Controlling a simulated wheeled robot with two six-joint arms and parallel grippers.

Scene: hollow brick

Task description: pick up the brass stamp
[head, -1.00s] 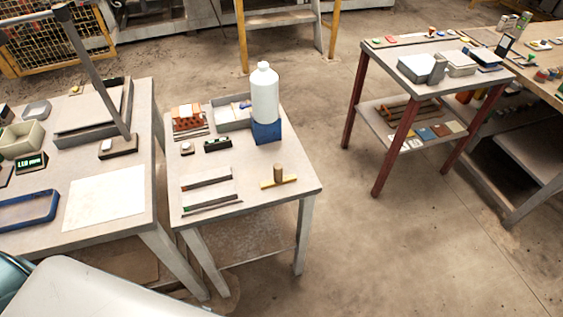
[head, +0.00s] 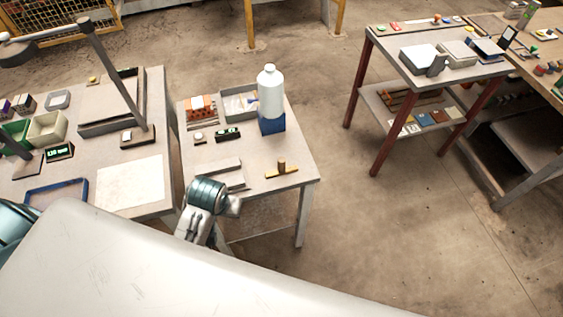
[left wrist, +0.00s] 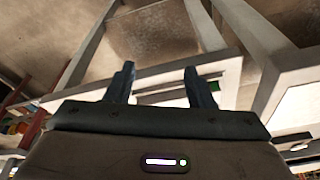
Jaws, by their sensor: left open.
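The brass stamp appears to be the small brass-coloured bar with a short upright brown post (head: 282,169), on the right front part of the middle table. Nothing touches it. My left arm rises at the front edge of that table, to the left of and nearer than the stamp. In the head view the fingers cannot be made out behind the wrist. In the left wrist view my left gripper (left wrist: 160,84) is open, its two fingers apart with nothing between them. The stamp cannot be made out in that view. My right gripper is not in view.
On the middle table (head: 300,182) a white bottle (head: 270,92) stands on a blue block (head: 272,124) behind the stamp. Flat bars lie to the stamp's left, partly hidden by my arm. A small green-display device (head: 227,134) lies farther back. Clear tabletop surrounds the stamp.

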